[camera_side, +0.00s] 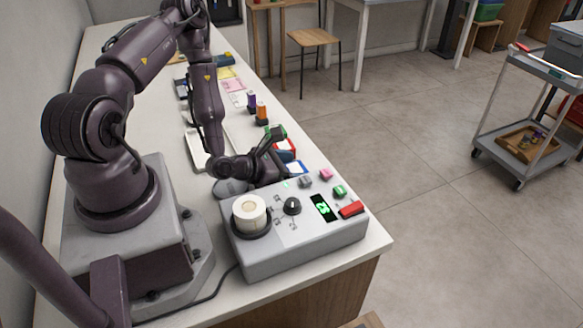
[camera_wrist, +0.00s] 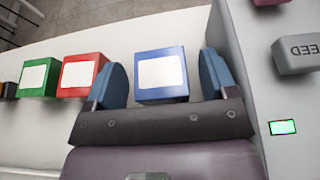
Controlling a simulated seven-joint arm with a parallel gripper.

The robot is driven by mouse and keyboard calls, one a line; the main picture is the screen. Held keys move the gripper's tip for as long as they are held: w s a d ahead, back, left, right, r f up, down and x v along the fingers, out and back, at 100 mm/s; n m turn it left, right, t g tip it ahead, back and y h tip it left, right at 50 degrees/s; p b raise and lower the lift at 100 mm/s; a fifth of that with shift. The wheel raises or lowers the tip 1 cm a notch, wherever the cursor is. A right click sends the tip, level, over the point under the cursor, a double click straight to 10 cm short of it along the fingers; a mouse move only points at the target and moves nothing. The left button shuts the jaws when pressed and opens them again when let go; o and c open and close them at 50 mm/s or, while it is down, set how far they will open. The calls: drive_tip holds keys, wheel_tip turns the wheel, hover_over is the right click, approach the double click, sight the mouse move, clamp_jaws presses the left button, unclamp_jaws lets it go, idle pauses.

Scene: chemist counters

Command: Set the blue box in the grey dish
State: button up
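The blue box (camera_wrist: 181,91) has a white label on top. In the wrist view it stands between the two blue fingers of my gripper (camera_wrist: 160,62), with a gap on both sides. My gripper is open and does not visibly touch the box. In the side view my gripper (camera_side: 287,158) is low over the counter, and the blue box (camera_side: 297,168) shows partly behind it. A flat grey piece, probably the grey dish (camera_side: 230,188), lies left of the gripper by the control box, partly hidden by my arm. The dish is not in the wrist view.
A red box (camera_wrist: 82,90) and a green box (camera_wrist: 40,91) stand in a row left of the blue one. A grey control box (camera_side: 300,238) with knobs and a white roll (camera_side: 249,211) stands close to the right of the gripper. Bottles (camera_side: 262,112) stand farther back.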

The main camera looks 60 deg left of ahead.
sight(292, 169)
idle(0.3)
drive_tip(key=v, duration=0.3)
drive_tip(key=shift+s+r, duration=0.15)
drive_tip(key=shift+s, duration=0.2)
drive_tip(key=shift+o, duration=0.5)
drive_tip(key=shift+s+r, duration=0.3)
drive_tip(key=shift+s, duration=0.25)
